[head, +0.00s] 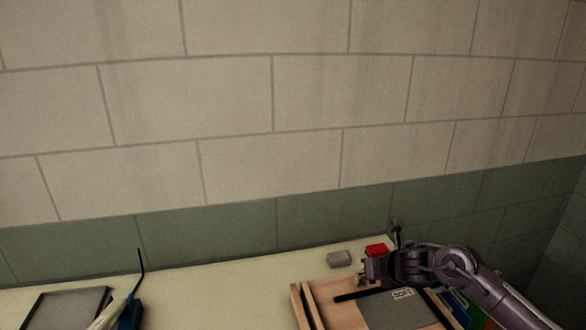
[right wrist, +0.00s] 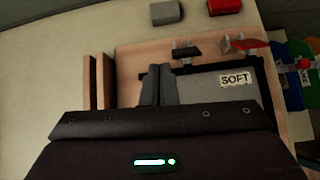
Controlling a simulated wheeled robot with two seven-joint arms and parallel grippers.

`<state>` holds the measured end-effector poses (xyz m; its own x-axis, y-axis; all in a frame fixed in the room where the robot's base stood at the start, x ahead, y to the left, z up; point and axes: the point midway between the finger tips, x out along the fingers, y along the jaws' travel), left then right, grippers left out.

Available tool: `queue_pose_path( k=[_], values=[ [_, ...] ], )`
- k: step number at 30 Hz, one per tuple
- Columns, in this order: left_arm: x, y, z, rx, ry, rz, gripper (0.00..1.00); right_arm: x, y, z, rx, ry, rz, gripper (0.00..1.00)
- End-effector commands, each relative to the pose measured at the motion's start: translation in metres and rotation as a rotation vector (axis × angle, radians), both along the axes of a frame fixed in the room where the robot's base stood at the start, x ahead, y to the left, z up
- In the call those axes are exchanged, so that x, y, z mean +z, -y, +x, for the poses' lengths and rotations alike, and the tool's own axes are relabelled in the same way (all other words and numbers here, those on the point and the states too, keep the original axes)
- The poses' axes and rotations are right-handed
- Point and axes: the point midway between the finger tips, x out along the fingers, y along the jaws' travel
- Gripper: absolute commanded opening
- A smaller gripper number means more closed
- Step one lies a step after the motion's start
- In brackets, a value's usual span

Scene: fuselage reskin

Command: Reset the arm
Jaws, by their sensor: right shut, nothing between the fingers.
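My right arm reaches in from the right in the head view. My right gripper (head: 362,277) is over the far part of a wooden board or tray. In the right wrist view its two dark fingers (right wrist: 158,84) are together with nothing between them. They are over the left edge of a grey panel labelled SOFT (right wrist: 215,88), which also shows in the head view (head: 395,312). Whether the fingers touch the panel is unclear. My left gripper is not in view.
The wooden tray (head: 312,302) sits on a pale table (head: 225,290). Behind it are a grey block (head: 339,259) and a red block (head: 376,250). A dark-framed pad (head: 62,308) and a blue item (head: 128,314) are at left. The table's middle is clear.

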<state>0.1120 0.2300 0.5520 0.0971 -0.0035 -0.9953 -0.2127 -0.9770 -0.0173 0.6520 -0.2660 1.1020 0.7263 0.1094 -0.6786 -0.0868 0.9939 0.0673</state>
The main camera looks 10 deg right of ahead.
Motion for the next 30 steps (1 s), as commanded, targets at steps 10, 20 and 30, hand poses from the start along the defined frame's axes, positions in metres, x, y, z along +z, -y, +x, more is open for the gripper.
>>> queue_pose_path(
  k=[10, 20, 30],
  values=[
    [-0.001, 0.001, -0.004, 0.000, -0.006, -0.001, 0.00, -0.050, -0.125, -0.114, -0.748, -0.161, 0.822, 0.00],
    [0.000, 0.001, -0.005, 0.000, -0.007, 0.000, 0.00, -0.063, -0.108, -0.227, -1.713, -0.307, 1.390, 0.00],
    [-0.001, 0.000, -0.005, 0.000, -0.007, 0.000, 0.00, -0.068, -0.080, -0.304, -2.351, -0.285, 1.572, 0.00]
  ],
)
